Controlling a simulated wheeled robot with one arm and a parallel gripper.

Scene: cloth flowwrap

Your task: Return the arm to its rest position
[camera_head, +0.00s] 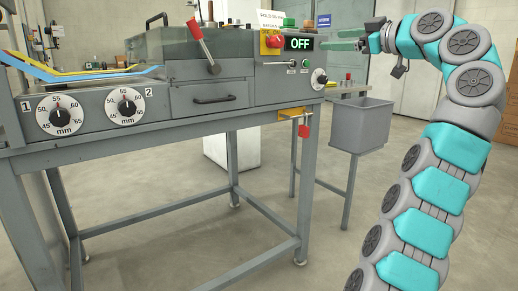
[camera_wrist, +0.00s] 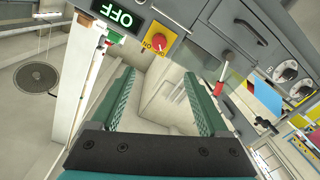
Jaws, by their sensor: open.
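My gripper (camera_head: 334,40) is raised at the upper right of the head view, just right of the machine's lit OFF display (camera_head: 299,43). Its two green fingers point left toward the machine. In the wrist view, the fingers of my gripper (camera_wrist: 158,80) stand well apart with nothing between them. My arm curves up along the right side of the head view, bent at the top. Whether the fingertips touch the machine cannot be told from the head view; in the wrist view they look clear of it.
The grey machine (camera_head: 209,97) on its frame fills the left and centre. It carries a red-handled lever (camera_head: 197,32), a red knob (camera_head: 274,41) and two dials. A grey bin (camera_head: 360,125) stands between the machine and my arm. The floor in front is clear.

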